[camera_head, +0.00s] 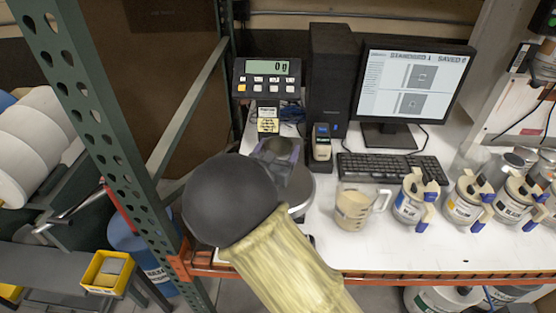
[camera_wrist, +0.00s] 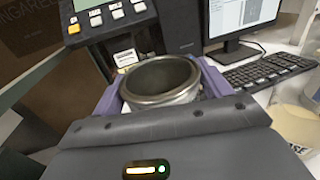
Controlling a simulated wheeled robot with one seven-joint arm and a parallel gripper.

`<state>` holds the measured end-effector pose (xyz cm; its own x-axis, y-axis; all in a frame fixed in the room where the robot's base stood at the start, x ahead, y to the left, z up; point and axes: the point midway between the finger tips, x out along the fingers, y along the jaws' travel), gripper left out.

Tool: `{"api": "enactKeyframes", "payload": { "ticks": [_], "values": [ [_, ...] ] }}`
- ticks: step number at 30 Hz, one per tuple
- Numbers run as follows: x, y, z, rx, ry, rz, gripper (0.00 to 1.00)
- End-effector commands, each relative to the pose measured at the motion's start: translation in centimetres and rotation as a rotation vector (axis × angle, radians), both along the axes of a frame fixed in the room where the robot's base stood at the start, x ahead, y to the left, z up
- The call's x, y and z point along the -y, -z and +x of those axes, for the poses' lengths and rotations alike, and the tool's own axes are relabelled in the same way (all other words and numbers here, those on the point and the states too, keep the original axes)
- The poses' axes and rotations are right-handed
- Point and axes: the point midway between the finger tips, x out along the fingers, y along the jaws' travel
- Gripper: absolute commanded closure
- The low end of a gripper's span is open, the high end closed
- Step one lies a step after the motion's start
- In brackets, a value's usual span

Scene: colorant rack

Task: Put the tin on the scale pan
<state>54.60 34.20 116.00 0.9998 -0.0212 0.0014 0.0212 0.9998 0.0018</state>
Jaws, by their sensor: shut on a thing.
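The tin (camera_wrist: 160,82) is an open, empty-looking metal can with a shiny rim. It sits upright between the purple fingers of my gripper (camera_wrist: 160,88) in the wrist view. In the head view my gripper (camera_head: 278,158) and the tin are small and partly hidden by my dark round arm joint. The scale has a display (camera_head: 268,67) reading 0 g on a post. Its round grey pan (camera_head: 302,190) shows only in part, behind and below my gripper. The gap between tin and pan is hard to judge.
A beaker of beige liquid (camera_head: 353,207) stands right of the pan, then several white paint cans (camera_head: 410,203) with blue-handled lids. A keyboard (camera_head: 388,167), monitor (camera_head: 412,85) and black tower (camera_head: 331,80) stand behind. A green rack post (camera_head: 95,120) rises at left.

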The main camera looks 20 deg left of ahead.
Motion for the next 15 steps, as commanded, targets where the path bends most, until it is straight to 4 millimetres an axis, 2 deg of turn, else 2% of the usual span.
{"api": "enactKeyframes", "payload": {
  "ticks": [7,15],
  "values": [
    [0.0,0.5,0.0,-0.001,0.000,-0.003,0.46],
    [0.2,3.8,0.1,-0.001,0.003,-0.003,0.46]
  ]
}}
